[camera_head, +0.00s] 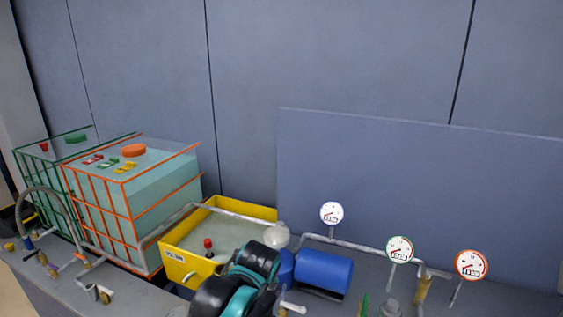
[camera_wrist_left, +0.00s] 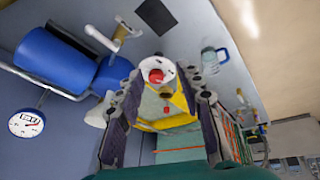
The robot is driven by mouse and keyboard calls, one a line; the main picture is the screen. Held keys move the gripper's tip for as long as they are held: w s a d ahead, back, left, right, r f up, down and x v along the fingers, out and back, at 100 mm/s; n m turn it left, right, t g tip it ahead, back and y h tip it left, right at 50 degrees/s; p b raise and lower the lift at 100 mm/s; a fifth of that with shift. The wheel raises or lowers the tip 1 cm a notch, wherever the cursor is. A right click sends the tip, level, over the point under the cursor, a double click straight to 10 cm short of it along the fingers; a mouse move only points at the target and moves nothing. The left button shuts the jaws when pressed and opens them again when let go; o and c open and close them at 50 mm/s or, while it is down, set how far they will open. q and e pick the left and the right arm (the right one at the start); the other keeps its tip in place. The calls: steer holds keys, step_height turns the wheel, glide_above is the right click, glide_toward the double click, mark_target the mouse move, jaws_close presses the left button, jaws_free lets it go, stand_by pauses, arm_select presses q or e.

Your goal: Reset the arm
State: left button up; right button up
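My left gripper (camera_wrist_left: 160,85) shows in the left wrist view with its two dark jointed fingers spread apart. A round white part with a red centre (camera_wrist_left: 157,71) appears between the fingertips; I cannot tell whether it touches them, and no grip on it shows. The yellow tub (camera_wrist_left: 182,122) lies beyond the fingers. In the head view a black and teal arm part of mine (camera_head: 243,283) rises from the bottom edge, in front of the yellow tub (camera_head: 184,268). No gripper fingers can be made out there. My right gripper shows in neither view.
An orange-framed tank (camera_head: 165,208) and a green-framed tank (camera_head: 38,190) stand at the left. A blue cylinder (camera_head: 324,270), pipes and three gauges (camera_head: 400,248) stand at the right. A grey panel (camera_head: 400,180) rises behind. A clear blue jug (camera_wrist_left: 213,60) shows in the wrist view.

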arm_select(q)
steer(key=s+a+f+m+t+h, duration=0.1)
steer(key=s+a+f+m, duration=0.4)
steer(key=s+a, duration=0.6)
steer(key=s+m+t, duration=0.1)
steer(key=s+m, duration=0.1)
steer(key=s, duration=0.1)
steer(key=shift+m+t, duration=0.4)
steer(key=shift+a, duration=0.1)
stand_by(1.7)
